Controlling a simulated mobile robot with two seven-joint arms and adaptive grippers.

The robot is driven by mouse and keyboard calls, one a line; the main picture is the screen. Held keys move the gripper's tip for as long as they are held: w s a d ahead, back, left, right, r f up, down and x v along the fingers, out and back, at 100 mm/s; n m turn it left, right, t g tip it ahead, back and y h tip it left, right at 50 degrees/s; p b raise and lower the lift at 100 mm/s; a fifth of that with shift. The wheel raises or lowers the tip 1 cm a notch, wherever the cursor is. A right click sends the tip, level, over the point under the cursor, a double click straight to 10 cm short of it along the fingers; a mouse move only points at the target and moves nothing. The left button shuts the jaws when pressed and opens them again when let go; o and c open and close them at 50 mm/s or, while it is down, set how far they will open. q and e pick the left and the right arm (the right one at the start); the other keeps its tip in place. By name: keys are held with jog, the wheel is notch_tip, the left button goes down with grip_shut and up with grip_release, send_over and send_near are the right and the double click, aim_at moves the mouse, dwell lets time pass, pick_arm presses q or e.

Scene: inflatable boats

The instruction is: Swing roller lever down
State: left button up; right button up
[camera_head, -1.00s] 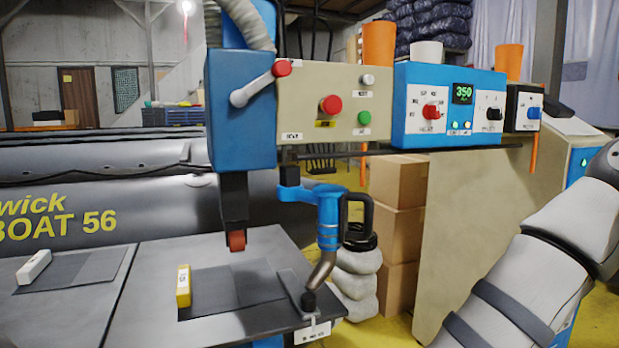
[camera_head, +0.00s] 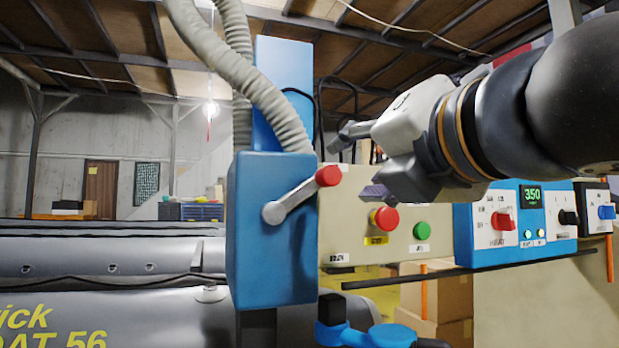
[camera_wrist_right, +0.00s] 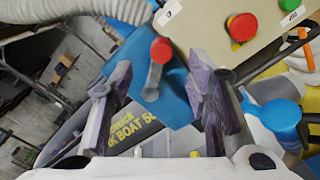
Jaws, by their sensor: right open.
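The roller lever (camera_head: 290,203) is a grey arm with a red knob (camera_head: 328,176) on the side of the blue machine housing (camera_head: 262,250). It slants up to the right from its pivot. My right gripper (camera_head: 364,162) is open, just right of the knob in the head view, and apart from it. In the right wrist view, the red knob (camera_wrist_right: 161,50) and lever show in the gap between the two purple-grey fingers, beyond the tips. The roller below the housing is out of the head view. My left gripper is not in view.
A beige control panel with a red button (camera_head: 384,218) and a green button (camera_head: 422,231) lies right beside and below my right gripper. A blue control box (camera_head: 512,220) stands farther right. Ribbed grey hoses (camera_head: 275,100) hang above the housing. A grey boat (camera_head: 110,275) lies behind.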

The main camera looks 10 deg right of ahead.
aim_at(334, 174)
jog(key=w, duration=0.3)
jog(key=w+a, duration=0.1)
jog(key=w, duration=0.5)
jog(key=shift+a+f, duration=0.1)
jog(key=shift+a, duration=0.3)
grip_shut()
